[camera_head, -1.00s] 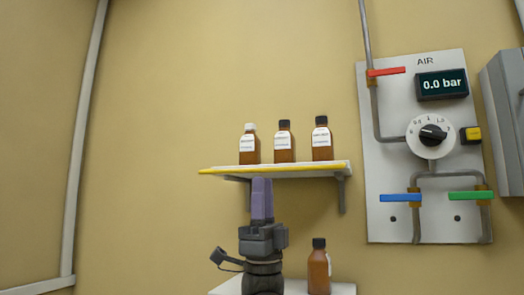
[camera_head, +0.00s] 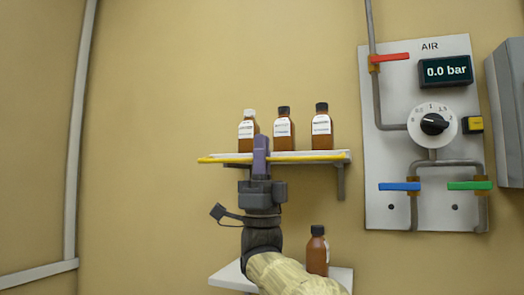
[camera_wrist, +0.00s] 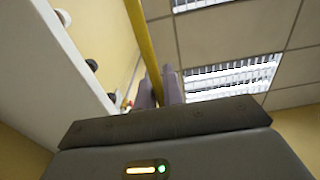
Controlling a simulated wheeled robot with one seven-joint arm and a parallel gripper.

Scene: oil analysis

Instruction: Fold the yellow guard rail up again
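The yellow guard rail (camera_head: 215,160) runs along the front of the wall shelf (camera_head: 343,157), roughly level with it. In the wrist view the rail (camera_wrist: 140,35) slants down to the fingers of my gripper (camera_wrist: 160,88). In the head view my gripper (camera_head: 261,150) points up in front of the shelf, its purple fingertips at rail height. The fingers show edge-on there. In the wrist view they stand close together, with the rail reaching the narrow space between them. I cannot tell whether they grip it.
Brown bottles stand on the shelf: a white-capped one (camera_head: 246,133) just behind my fingertips and two black-capped ones (camera_head: 283,130) (camera_head: 321,128). Another bottle (camera_head: 317,255) stands on a lower surface (camera_head: 228,277). The AIR panel (camera_head: 385,150) is on the right. The wall left of the shelf is clear.

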